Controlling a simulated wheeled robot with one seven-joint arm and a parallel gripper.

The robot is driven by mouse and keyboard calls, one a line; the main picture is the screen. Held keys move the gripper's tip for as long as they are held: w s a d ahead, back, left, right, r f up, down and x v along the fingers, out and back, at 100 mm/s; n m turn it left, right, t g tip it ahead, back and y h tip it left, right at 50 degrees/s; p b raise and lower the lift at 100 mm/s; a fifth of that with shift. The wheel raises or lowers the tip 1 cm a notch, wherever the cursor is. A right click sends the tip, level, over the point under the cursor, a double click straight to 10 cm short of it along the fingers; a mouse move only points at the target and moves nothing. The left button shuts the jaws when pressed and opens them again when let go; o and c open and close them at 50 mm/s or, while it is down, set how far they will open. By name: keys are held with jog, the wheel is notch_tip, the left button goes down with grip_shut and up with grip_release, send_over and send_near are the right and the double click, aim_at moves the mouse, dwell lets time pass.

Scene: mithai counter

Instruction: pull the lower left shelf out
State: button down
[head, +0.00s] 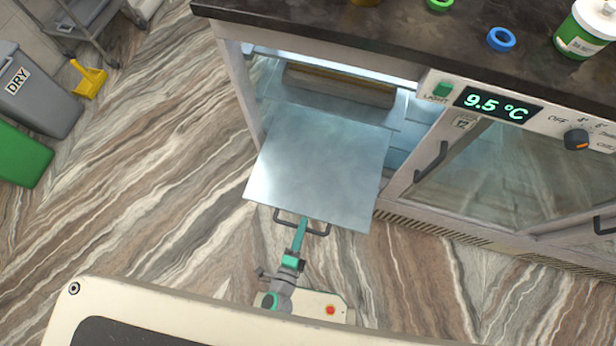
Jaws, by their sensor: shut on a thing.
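The shelf (318,170) is a flat pale metal sheet that sticks out of the open left bay of the counter cabinet, over the floor. A dark bar handle (322,231) is on its front edge. My gripper (303,226) is at this handle, near its middle, and is shut on it. The fingertips are small in the view and partly blend with the handle. The back part of the shelf is inside the bay. Another shelf level with a brown box-like thing (340,85) shows deeper in the bay.
The dark countertop (330,22) overhangs the bay. A closed glass door (490,185) with a handle (430,160) is right of it, under a 9.5 °C display (497,104). Grey (35,90) and green (22,158) bins and a yellow dustpan (88,79) stand left. The floor between is clear.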

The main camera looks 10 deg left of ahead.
jog(key=shift+f+v, duration=0.25)
jog(key=shift+v, duration=1)
jog(key=shift+s, duration=0.1)
jog(key=c, duration=1.8)
grip_release()
jog(key=shift+o, duration=0.2)
jog(key=shift+s, duration=0.1)
jog(key=v, duration=1)
jog(key=shift+s, duration=0.3)
jog(key=shift+d, duration=0.1)
jog(key=w+d+r+n+y, duration=0.1)
jog(key=w+d+r+n, duration=0.1)
jog(key=r+n, duration=0.7)
jog(key=w+d+r+n+y, duration=0.1)
jog(key=d+r+n, duration=0.4)
jog(key=r+n, duration=0.5)
notch_tip(320, 180, up, 5)
jog(key=shift+w+r, duration=0.1)
jog(key=shift+w, duration=0.45)
